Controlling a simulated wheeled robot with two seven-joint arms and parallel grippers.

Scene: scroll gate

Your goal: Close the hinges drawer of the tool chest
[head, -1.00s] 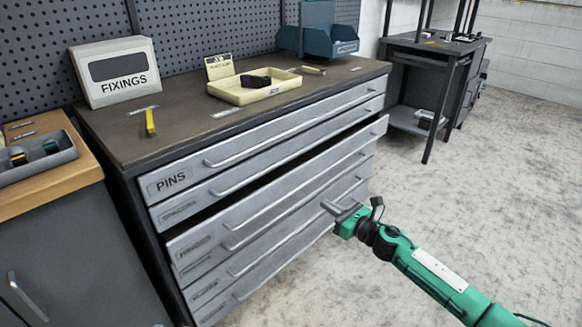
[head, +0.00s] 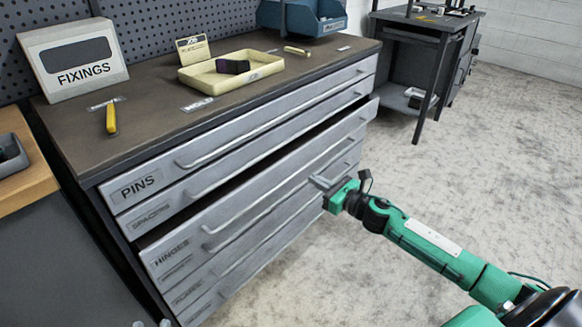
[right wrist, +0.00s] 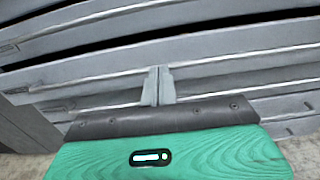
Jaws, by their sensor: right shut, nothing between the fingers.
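The hinges drawer (head: 172,252) is the grey drawer labelled HINGES, below the spacing drawer. It stands out from the tool chest (head: 120,148), with a dark gap above its front. Its long bar handle runs along the front. My right gripper (head: 322,182) is shut and empty, at the right part of the drawer fronts, near the hinges drawer's lower edge. In the right wrist view its fingertips (right wrist: 158,84) are together and point at the grey fronts. I cannot tell whether they touch. My left gripper is not in view.
The pins drawer (head: 140,187) and the spacing drawer (head: 150,213) sit further back above. A fixings box (head: 75,60), a yellow tray (head: 215,76) and a yellow-handled tool (head: 111,117) rest on the chest top. The floor (head: 480,150) to the right is clear.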

